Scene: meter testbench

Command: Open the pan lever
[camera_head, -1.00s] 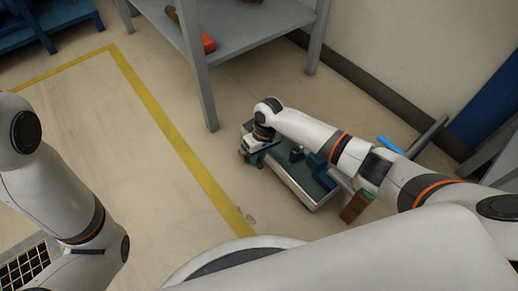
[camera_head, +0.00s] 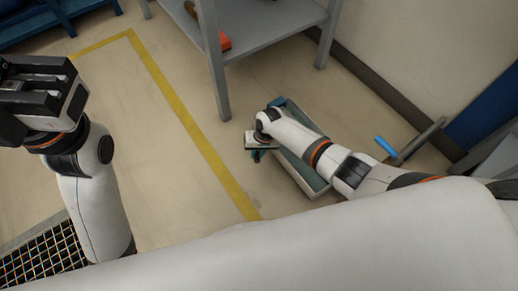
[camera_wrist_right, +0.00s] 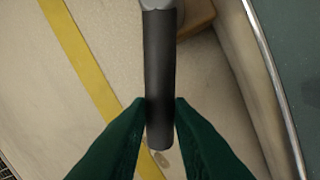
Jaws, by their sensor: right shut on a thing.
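The pan lever appears to be the dark round handle (camera_wrist_right: 159,65) with a grey metal end at the top of the right wrist view. My right gripper (camera_wrist_right: 160,108) has its two green fingers closed on the handle's lower part, one on each side. In the head view my right gripper (camera_head: 260,154) is at the left side of a long tray-like body (camera_head: 318,184), and the handle itself cannot be made out there. My left gripper (camera_head: 45,95) is at the left edge, away from the tray; its fingertips are not clear.
A grey shelf unit (camera_head: 280,35) with a red-orange object (camera_head: 224,42) stands behind. A blue-gripped handle (camera_head: 385,145) is at right. A brown block (camera_wrist_right: 196,18) lies near the handle's top. Floor with a yellow line (camera_head: 180,115) is clear at left.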

